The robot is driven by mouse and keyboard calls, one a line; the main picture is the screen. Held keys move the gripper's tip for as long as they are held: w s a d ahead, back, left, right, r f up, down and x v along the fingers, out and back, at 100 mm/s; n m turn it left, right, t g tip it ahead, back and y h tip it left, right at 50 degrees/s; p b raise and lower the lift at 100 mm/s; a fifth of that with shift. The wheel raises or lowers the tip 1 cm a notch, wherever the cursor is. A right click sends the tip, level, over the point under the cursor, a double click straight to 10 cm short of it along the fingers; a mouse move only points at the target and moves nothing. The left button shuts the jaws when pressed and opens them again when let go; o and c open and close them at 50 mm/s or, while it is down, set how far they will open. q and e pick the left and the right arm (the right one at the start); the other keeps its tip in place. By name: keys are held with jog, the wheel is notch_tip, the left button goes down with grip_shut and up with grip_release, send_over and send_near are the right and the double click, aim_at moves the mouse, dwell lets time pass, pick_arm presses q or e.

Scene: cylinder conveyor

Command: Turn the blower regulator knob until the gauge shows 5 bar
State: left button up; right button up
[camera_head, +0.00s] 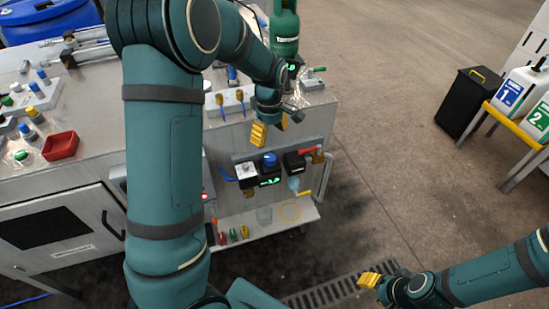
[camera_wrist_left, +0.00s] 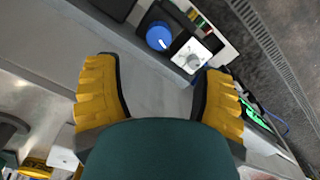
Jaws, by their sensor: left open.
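A blue round knob (camera_head: 270,160) sits on a dark unit with a green display (camera_head: 269,182) on the cabinet's side. A white square piece with a small dial (camera_head: 245,171) is left of it. In the left wrist view the blue knob (camera_wrist_left: 158,36) and white piece (camera_wrist_left: 190,56) lie beyond the fingertips. The gauge reading is too small to read. My left gripper (camera_head: 271,127) is open and empty, above the knob and apart from it; its yellow fingers also show in the left wrist view (camera_wrist_left: 165,68). My right gripper (camera_head: 370,280) is at lower right, away from the unit.
A red-handled valve (camera_head: 308,150) is right of the knob. A metal handle (camera_head: 328,175) stands out from the cabinet's edge. A low shelf (camera_head: 262,232) is below. A red tray (camera_head: 60,146) is on the bench.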

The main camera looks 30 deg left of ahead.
aim_at(271, 157)
pick_arm(q)
notch_tip(271, 157, down, 10)
jog(key=shift+w+d+f+b, duration=0.1)
jog(key=shift+f+b, duration=0.15)
jog(key=shift+b, duration=0.85)
jog(key=shift+c, duration=0.2)
jog(key=c, duration=1.1)
